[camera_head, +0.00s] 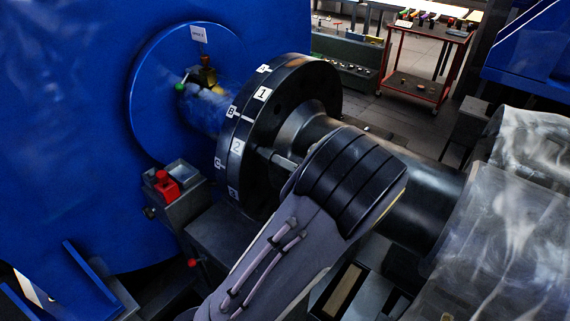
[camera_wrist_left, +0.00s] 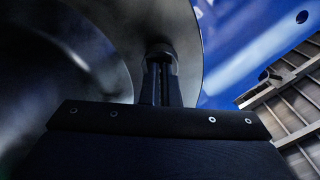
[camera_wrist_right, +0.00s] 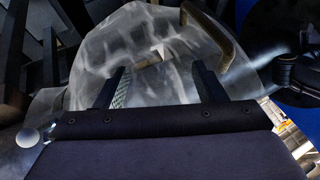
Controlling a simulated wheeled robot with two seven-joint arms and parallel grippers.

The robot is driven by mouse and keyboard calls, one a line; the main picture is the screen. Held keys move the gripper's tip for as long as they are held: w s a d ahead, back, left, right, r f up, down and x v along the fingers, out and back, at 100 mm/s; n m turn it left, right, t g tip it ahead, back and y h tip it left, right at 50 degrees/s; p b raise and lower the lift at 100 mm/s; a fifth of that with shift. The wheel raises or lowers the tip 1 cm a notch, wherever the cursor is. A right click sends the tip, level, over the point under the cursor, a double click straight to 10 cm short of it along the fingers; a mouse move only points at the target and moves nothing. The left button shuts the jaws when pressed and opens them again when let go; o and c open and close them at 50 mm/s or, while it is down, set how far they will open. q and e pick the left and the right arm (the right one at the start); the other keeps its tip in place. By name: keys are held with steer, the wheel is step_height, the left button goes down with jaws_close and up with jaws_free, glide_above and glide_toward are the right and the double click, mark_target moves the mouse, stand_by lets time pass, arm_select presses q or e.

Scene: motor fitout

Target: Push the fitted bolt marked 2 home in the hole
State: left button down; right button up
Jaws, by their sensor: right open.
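The black coupling flange (camera_head: 290,100) carries white labels on its rim, among them a label 2 (camera_head: 237,147) facing me. My left gripper reaches the flange's right-hand face beside label 2, its tips mostly hidden by my wrist in the head view. A short grey bar (camera_head: 279,159) spans from wrist to flange; I cannot tell if it is finger or bolt. In the left wrist view my left gripper (camera_wrist_left: 161,72) has its fingers together, pointing at a dark round end (camera_wrist_left: 161,49) at the flange face. Contact is unclear. My right gripper (camera_wrist_right: 158,82) is open and empty.
A clear guard (camera_head: 510,200) covers the shaft at right; its brass handle (camera_wrist_right: 212,32) shows before my right gripper. A blue housing (camera_head: 70,120) stands left. A red trolley (camera_head: 425,65) stands far back.

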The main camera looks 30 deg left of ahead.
arm_select(q)
steer(key=shift+w+a, duration=0.1)
steer(key=shift+a, duration=1.05)
steer(key=d+b, duration=0.3)
steer(key=d, duration=0.8)
steer(key=s+a+f+m+g+h, duration=0.1)
steer(key=s+a+f+g+h, duration=0.1)
steer(key=s+a+f+h, duration=0.25)
steer(key=s+a+f+m+g+h, duration=0.1)
steer(key=s+a+f+g+h, duration=0.1)
steer(key=s+f+h, duration=0.35)
steer(key=s+d+r+m+t+h, duration=0.2)
steer(key=s+d+r+t+h, duration=0.4)
steer(key=s+d+t+h, duration=0.2)
steer(key=s+d+h, duration=0.2)
steer(key=s+h, duration=0.1)
steer(key=s, duration=0.1)
steer(key=shift+s+m+h, duration=0.35)
steer(key=shift+m+h, duration=0.05)
